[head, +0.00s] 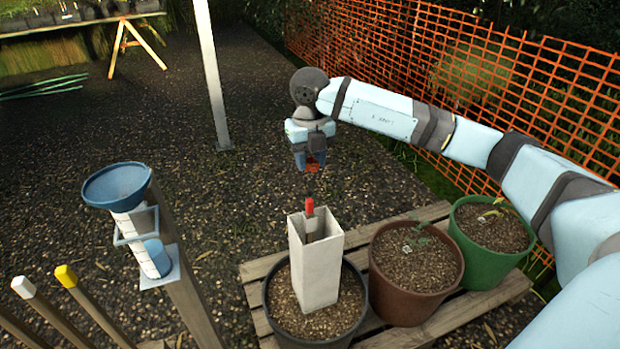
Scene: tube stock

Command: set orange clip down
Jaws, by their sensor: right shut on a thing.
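My right gripper (309,165) points down near the middle of the head view. It is shut on a small orange clip (317,158), mostly hidden between the fingers. The gripper and clip appear above and behind the open top of a pale square tube (315,272). The tube stands upright in a black pot of soil (276,312). A stake with a red tip (309,206) sticks up out of the tube, below the gripper in the picture. My left gripper is not in view.
A brown pot (413,265) and a green pot (494,235) share the wooden pallet (255,272). A blue funnel (116,186) sits on a tube bracketed to a post at left. White- and yellow-tipped stakes stand front left. Orange mesh fence (480,75) runs behind my arm.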

